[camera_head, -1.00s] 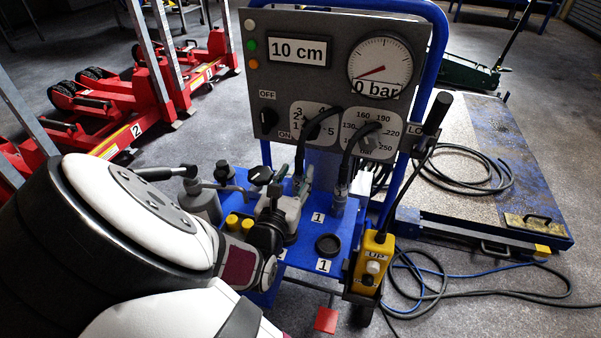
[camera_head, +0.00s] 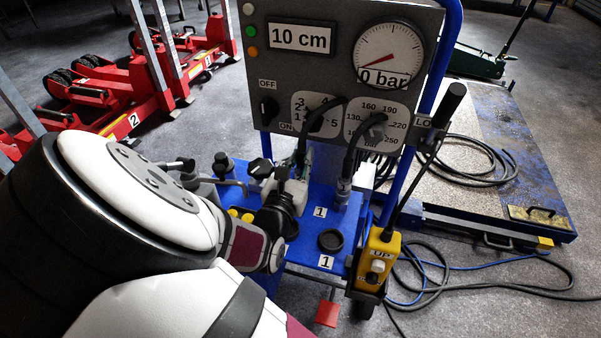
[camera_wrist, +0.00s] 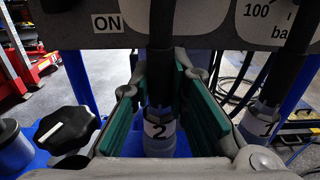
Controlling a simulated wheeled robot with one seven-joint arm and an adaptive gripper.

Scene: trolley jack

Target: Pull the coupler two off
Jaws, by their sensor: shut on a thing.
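The coupler two (camera_wrist: 158,132), a pale cylinder marked 2 below a thick black hose, stands upright in the middle of the wrist view. My gripper (camera_wrist: 162,82) has its green-lined fingers on either side of it and is shut on it. In the head view my gripper (camera_head: 285,190) is at the blue deck below the grey panel, and its fingers and the coupler are largely hidden there. A second coupler marked 1 (camera_wrist: 262,122) stands to the right in the wrist view, on its own hose, and also shows in the head view (camera_head: 343,190).
The grey panel (camera_head: 285,75) stands close behind the couplers. A black knob (camera_wrist: 66,130) is left of my gripper. A black round cap (camera_head: 330,241) lies on the deck. A yellow pendant (camera_head: 378,262) hangs at the right, with loose hoses on the floor.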

